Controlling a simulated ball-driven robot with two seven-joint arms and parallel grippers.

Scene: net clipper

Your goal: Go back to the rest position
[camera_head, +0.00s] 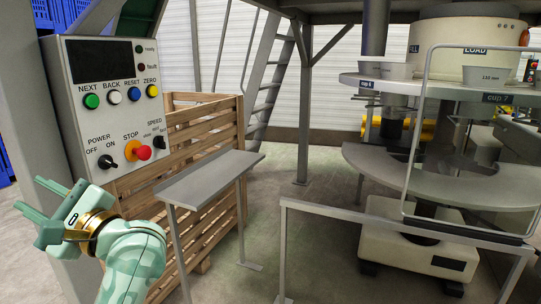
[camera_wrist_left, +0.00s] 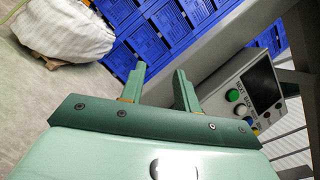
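My left gripper (camera_head: 38,208) is at the lower left of the head view, in front of and below the control panel (camera_head: 110,105). Its two fingers are apart with nothing between them. In the left wrist view the gripper (camera_wrist_left: 160,80) also shows open and empty, with the panel (camera_wrist_left: 248,92) to its right and apart from the fingers. The panel has green, white, blue and yellow buttons, a red stop button (camera_head: 144,152) and two black knobs. My right gripper is in neither view.
A narrow grey shelf (camera_head: 210,178) stands beside a wooden crate (camera_head: 204,128). The round machine (camera_head: 440,175) stands at the right behind a grey rail (camera_head: 330,212). Blue crates (camera_wrist_left: 165,35) and a white sack (camera_wrist_left: 65,30) show in the wrist view. Open floor lies in the middle.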

